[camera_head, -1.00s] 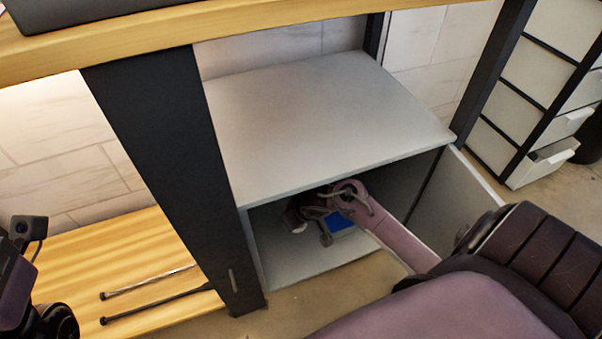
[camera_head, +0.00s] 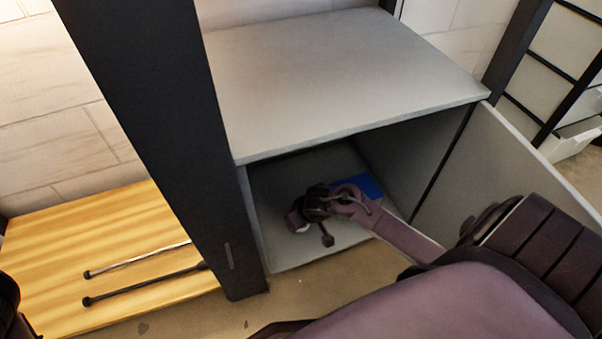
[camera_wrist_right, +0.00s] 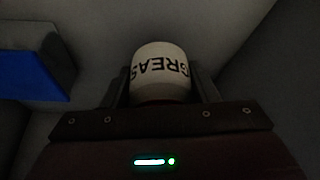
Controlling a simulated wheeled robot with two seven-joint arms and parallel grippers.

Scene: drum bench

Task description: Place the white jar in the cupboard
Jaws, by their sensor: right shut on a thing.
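The white jar (camera_wrist_right: 160,72) with dark lettering that reads "GREAS" sits between the two fingers of my right gripper (camera_wrist_right: 162,88) in the right wrist view. The right gripper is shut on it. In the head view the right gripper (camera_head: 298,214) is inside the open grey cupboard (camera_head: 262,215), low over its floor. The jar (camera_head: 300,226) shows there only as a small pale patch, partly hidden by the gripper. I cannot tell whether the jar touches the cupboard floor. My left gripper is not in view.
A blue and grey box (camera_wrist_right: 35,75) lies in the cupboard beside the jar; its blue top (camera_head: 362,187) shows behind my right wrist. The cupboard door (camera_head: 510,160) stands open at the right.

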